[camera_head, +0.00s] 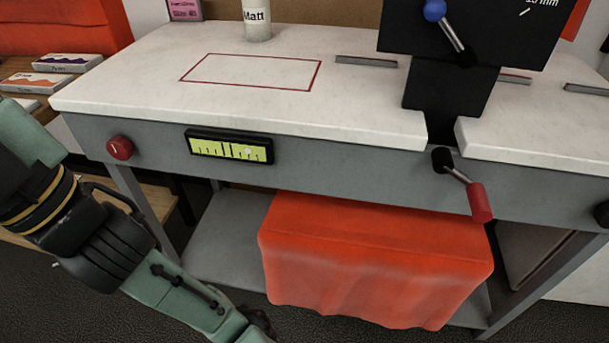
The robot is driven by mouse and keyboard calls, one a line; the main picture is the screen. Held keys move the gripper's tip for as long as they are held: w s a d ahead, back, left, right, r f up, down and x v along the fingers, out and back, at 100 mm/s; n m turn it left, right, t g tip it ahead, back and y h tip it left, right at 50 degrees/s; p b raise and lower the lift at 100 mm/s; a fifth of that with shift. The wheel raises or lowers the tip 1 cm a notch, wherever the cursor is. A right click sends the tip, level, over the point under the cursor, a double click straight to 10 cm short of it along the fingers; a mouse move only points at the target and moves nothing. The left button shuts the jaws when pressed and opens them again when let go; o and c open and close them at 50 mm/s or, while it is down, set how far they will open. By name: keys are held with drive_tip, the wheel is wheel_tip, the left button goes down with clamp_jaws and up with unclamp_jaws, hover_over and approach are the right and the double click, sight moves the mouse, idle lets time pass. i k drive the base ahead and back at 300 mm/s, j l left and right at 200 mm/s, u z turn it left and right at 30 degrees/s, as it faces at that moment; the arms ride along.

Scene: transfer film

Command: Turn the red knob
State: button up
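The red knob (120,147) is a small round knob with a pale mark on its face. It sits on the grey front panel of the worktable, near the left end. My arm crosses the lower left of the picture, in front of and below the knob, with a visible gap to it. My gripper's fingers cannot be made out in this view.
A yellow-green scale display (229,147) is right of the knob. A crank with a red handle (480,202) juts from the front further right. A red cloth-covered block (375,265) is below. The white tabletop (130,80) bears a labelled jar (257,22) and a dark machine (450,85).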

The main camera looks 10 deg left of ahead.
sight(121, 147)
drive_tip(key=u, duration=1.3)
drive_tip(key=k+j+u, duration=0.1)
drive_tip(key=u, duration=0.35)
drive_tip(key=j, duration=0.1)
